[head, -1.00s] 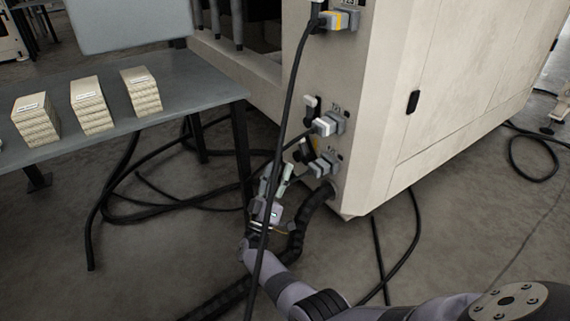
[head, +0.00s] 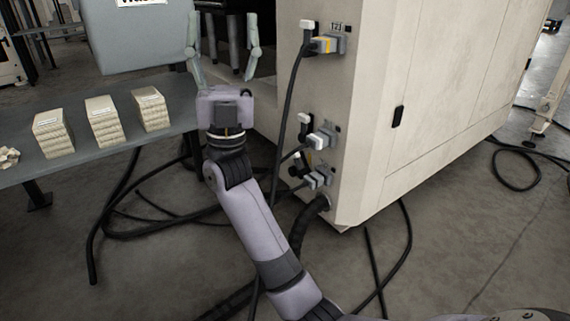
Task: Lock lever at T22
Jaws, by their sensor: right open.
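Three plug connectors sit in a column on the narrow side of the beige cabinet (head: 425,120): a top one with a yellow band (head: 324,45), a middle one (head: 320,139) and a bottom one (head: 316,180). Their labels are too small to read surely. A pale-tipped lever (head: 306,25) stands up at the top connector, and another pale-tipped lever (head: 304,118) stands up at the middle one. The bottom connector's lever is unclear. My right gripper (head: 222,22) is open and empty, fingers upward, left of the top connector and apart from it. My left gripper is not in view.
A black cable (head: 289,110) hangs from the top connector, close to the right of my arm. A grey table (head: 80,162) with several paper stacks stands at the left. Cables (head: 160,228) lie on the floor. The cabinet's opening lies behind my gripper.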

